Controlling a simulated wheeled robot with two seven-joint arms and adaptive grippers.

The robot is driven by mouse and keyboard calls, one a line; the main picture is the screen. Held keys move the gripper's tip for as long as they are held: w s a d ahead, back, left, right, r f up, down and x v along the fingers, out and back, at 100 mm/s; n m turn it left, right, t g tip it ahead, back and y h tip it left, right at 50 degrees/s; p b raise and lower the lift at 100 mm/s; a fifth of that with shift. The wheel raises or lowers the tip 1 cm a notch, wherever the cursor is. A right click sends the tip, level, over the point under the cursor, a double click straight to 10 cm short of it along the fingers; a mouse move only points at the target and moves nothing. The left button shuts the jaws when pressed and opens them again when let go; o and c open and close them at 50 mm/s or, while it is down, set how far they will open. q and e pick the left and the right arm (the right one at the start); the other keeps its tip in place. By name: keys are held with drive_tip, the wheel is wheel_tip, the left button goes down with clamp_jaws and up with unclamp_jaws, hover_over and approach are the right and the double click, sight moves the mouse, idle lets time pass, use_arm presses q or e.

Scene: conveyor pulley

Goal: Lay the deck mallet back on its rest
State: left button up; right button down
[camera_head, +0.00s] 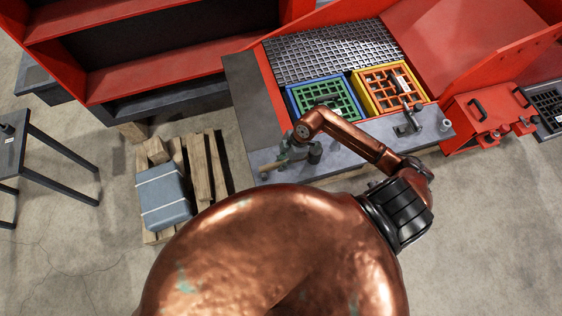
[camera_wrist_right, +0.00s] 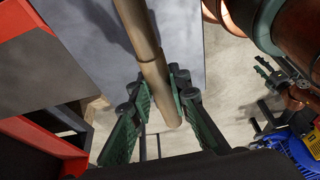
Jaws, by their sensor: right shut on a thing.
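My right gripper (camera_head: 286,156) is over the front left of the grey deck (camera_head: 240,85). In the right wrist view its green-padded fingers (camera_wrist_right: 160,115) are shut on the wooden handle of the deck mallet (camera_wrist_right: 150,60). A short piece of the mallet's wood (camera_head: 271,166) shows beside the gripper in the head view; I cannot make out its head. A dark bracket (camera_head: 408,123) stands at the deck's right; I cannot tell whether it is the rest. My left gripper (camera_wrist_right: 260,95) shows open and empty at the right of the wrist view.
A blue crate with a green grid (camera_head: 328,100) and a yellow crate with an orange grid (camera_head: 388,88) sit in the deck. A dark grating (camera_head: 330,50) lies behind them. A pallet (camera_head: 205,165) with a grey case (camera_head: 163,196) is on the floor, left.

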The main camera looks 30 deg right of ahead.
drive_tip(key=shift+p, duration=0.4)
idle(0.6)
drive_tip(key=shift+f+b, duration=0.4)
drive_tip(key=shift+f, duration=0.55)
idle(0.4)
drive_tip(key=c, duration=1.7)
unclamp_jaws()
drive_tip(key=shift+c, duration=0.2)
drive_tip(key=p+v, duration=0.7)
drive_tip(key=v, duration=0.1)
drive_tip(key=shift+r, duration=0.1)
